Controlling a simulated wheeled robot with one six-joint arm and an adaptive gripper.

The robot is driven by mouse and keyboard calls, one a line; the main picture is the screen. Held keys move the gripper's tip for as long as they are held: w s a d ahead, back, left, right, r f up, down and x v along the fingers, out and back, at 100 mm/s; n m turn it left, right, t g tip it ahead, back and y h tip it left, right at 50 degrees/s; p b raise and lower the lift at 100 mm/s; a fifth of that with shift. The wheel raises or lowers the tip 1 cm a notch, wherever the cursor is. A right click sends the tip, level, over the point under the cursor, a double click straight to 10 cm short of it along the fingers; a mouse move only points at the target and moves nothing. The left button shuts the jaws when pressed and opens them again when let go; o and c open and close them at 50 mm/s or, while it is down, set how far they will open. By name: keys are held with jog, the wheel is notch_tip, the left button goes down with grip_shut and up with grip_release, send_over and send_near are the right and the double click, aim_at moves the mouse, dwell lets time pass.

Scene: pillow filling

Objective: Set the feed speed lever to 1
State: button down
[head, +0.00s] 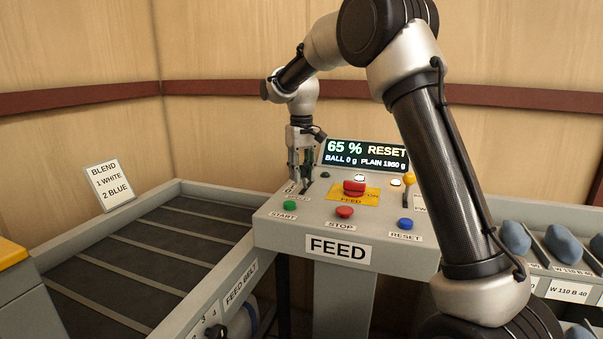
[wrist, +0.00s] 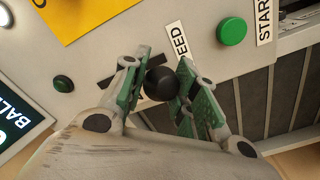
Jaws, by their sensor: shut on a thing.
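The feed speed lever has a round black knob (wrist: 161,83), seen in the wrist view between my fingers. My gripper (wrist: 158,88) is shut on this knob. In the head view my gripper (head: 299,182) reaches down at the left end of the grey FEED console (head: 270,226). There the lever and its slot are mostly hidden by my fingers. The lever's scale label is partly covered, so I cannot read the setting.
The console also carries a green START button (head: 290,206), a red STOP button (head: 344,212), a blue RESET button (head: 405,223), a red feed switch (head: 354,187) and a yellow-knobbed lever (head: 409,179). The feed belt (head: 150,250) lies left.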

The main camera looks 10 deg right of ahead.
jog(key=shift+w+d+r+g+y, duration=0.2)
jog(key=shift+w+d+g+y, duration=0.15)
jog(key=shift+w+g, duration=0.15)
jog(key=shift+w+d+r+g+y, duration=0.15)
jog(key=shift+w+d+g+y, duration=0.05)
jog(key=shift+w+g+y, duration=0.25)
jog(key=shift+w+d+r, duration=0.25)
jog(key=shift+w+d, duration=0.1)
jog(key=shift+w, duration=0.1)
jog(key=c, duration=1.1)
grip_release()
jog(key=shift+r, duration=0.1)
jog(key=v, duration=1.1)
jog(key=shift+w+r, duration=0.25)
jog(key=shift+r, duration=0.1)
